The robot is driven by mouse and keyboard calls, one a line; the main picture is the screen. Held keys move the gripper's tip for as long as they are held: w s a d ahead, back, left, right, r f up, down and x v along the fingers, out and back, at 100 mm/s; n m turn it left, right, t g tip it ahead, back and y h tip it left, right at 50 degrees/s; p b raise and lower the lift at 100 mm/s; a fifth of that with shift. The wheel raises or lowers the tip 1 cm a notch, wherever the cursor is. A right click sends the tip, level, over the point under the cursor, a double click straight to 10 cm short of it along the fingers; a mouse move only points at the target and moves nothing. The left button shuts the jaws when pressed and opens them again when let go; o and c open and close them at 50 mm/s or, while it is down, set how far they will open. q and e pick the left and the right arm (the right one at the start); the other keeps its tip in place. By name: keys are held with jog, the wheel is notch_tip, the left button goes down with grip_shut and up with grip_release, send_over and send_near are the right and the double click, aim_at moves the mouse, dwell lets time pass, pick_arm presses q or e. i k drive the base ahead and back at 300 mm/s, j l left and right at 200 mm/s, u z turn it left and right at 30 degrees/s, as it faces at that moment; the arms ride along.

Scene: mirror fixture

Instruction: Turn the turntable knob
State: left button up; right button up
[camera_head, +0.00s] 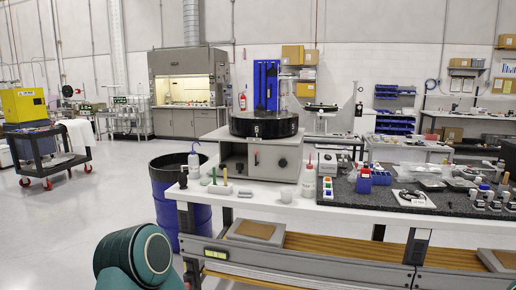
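The turntable (264,126) is a thick black round disc lying flat on top of a grey box-shaped base (265,154) on the white workbench. A dark round knob (283,162) sits on the right part of the base's front face. A smaller dark feature at the left part of that face is too small to make out. A blue upright panel and a clear column stand above or behind the disc; I cannot tell if they touch it. Neither gripper is in view. Only a teal rounded part, seemingly a link of my arm, shows at the lower left, well apart from the base.
A white squeeze bottle (193,162) and several small items stand left of the base.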

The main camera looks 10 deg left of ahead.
aim_at(282, 163)
jog(key=i+j, duration=0.3)
jog(key=j, duration=0.15)
jog(key=i+j, duration=0.3)
jog(key=j, duration=0.2)
jog(key=i+j, duration=0.3)
jog(key=j, duration=0.15)
jog(key=i+j, duration=0.3)
jog(key=j, duration=0.2)
